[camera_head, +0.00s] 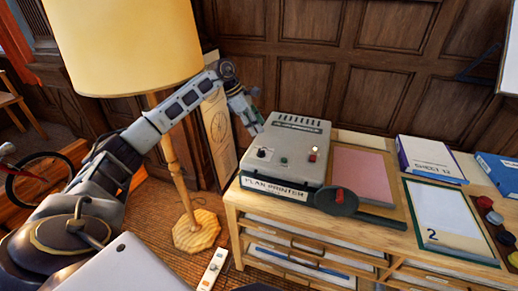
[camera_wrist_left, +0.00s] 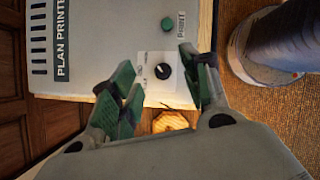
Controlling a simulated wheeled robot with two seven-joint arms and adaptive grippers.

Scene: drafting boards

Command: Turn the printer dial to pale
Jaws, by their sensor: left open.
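The grey plan printer (camera_head: 300,137) stands on the left end of a wooden cabinet. Its small black dial (camera_head: 263,153) is on a pale plate at the front left of its top. In the left wrist view the dial (camera_wrist_left: 163,71) has a white pointer mark; its small lettering is too blurred to read surely. My left gripper (camera_head: 256,126) is above and left of the dial in the head view. In the wrist view its green-padded fingers (camera_wrist_left: 158,66) are open, one on each side of the dial, with nothing between them held. My right gripper is not in view.
A green print button (camera_wrist_left: 168,25) is close to the dial. A lit button (camera_head: 314,149) is farther right on the printer. A floor lamp (camera_head: 172,150) stands left, beside my left arm.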

